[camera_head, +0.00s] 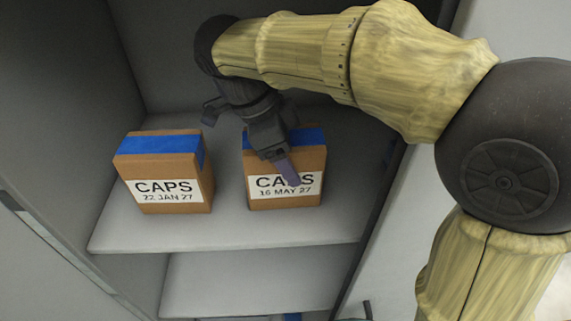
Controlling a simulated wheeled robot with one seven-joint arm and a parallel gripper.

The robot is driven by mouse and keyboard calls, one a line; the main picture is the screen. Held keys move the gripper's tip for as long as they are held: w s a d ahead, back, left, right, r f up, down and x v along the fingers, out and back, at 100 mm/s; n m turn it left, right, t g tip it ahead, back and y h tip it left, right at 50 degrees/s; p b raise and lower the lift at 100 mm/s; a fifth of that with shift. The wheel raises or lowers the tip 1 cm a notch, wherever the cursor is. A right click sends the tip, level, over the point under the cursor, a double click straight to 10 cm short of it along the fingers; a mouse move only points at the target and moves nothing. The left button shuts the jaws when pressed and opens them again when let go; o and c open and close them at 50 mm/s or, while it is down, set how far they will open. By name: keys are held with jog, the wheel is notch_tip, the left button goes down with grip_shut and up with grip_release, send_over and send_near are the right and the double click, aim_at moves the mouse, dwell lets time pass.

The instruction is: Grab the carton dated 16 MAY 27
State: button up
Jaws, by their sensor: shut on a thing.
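The carton dated 16 MAY 27 (257,199) stands upright at the right of the grey shelf, brown with a blue tape band on top and a white CAPS label. My gripper (284,160) is over this carton from above, shut on it. One finger lies down over its front face and covers part of the word CAPS. The carton appears to rest on the shelf. A second carton, dated 22 JAN 27 (165,185), stands to its left with a gap between them.
The shelf (215,232) is bare in front of the cartons. A lower shelf (250,285) lies beneath, with something blue at the bottom edge. Cabinet walls close the left side (60,100) and the back; a dark edge (368,215) runs along the right.

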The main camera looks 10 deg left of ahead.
jog(key=shift+r, duration=0.1)
notch_tip(320, 180, up, 4)
jog(key=shift+w+f+b, duration=0.1)
jog(key=shift+f+b, duration=0.05)
jog(key=shift+b, duration=0.65)
jog(key=s+d+b, duration=0.4)
jog(key=s+b, duration=0.4)
jog(key=s, duration=0.9)
jog(key=shift+s, duration=0.25)
jog(key=shift+d, duration=0.15)
